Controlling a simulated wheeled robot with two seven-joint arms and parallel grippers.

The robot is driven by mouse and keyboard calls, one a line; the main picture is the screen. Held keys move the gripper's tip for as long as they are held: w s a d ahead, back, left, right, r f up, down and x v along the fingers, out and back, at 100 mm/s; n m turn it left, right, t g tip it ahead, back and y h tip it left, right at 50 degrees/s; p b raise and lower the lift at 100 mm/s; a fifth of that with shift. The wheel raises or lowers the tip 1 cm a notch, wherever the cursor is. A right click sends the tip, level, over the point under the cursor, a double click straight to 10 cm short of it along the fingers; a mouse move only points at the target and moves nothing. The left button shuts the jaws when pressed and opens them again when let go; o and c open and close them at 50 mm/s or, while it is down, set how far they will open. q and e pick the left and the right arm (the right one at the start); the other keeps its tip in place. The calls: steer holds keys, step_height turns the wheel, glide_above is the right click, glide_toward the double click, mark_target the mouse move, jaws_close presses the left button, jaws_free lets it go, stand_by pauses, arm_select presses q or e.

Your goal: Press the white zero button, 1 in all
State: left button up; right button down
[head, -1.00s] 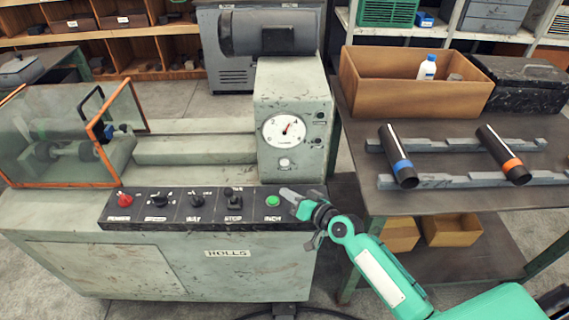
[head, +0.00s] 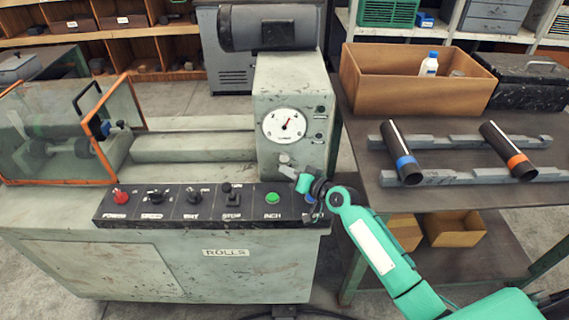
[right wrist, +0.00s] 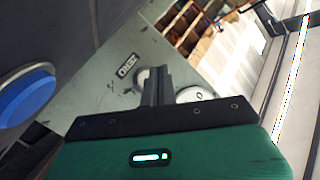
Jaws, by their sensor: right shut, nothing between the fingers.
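The white zero button (head: 284,158) is on the front of the grey-green gauge column, just below the round dial (head: 284,126). My right gripper (head: 287,171) is shut and empty, with its tips just below the button in the head view. In the right wrist view the shut fingers (right wrist: 156,82) partly cover the white button (right wrist: 142,77), beside its dark label. I cannot tell whether the tips touch the button. My left gripper is out of view.
A control panel with a green inch button (head: 272,198) and a red power knob (head: 120,197) lies below. On the right, a table holds two banded pipes (head: 402,152) (head: 508,150) on rails and a cardboard box (head: 410,85).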

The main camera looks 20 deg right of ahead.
steer(key=shift+w+d, duration=0.2)
steer(key=shift+w, duration=0.4)
arm_select(q)
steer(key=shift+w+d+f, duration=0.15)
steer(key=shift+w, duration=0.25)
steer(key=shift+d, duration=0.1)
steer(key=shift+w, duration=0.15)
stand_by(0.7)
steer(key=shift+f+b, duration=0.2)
steer(key=shift+b, duration=0.15)
arm_select(e)
steer(key=shift+w, duration=0.15)
steer(key=shift+w, duration=0.15)
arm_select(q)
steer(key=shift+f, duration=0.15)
arm_select(e)
steer(key=shift+w+d, duration=0.1)
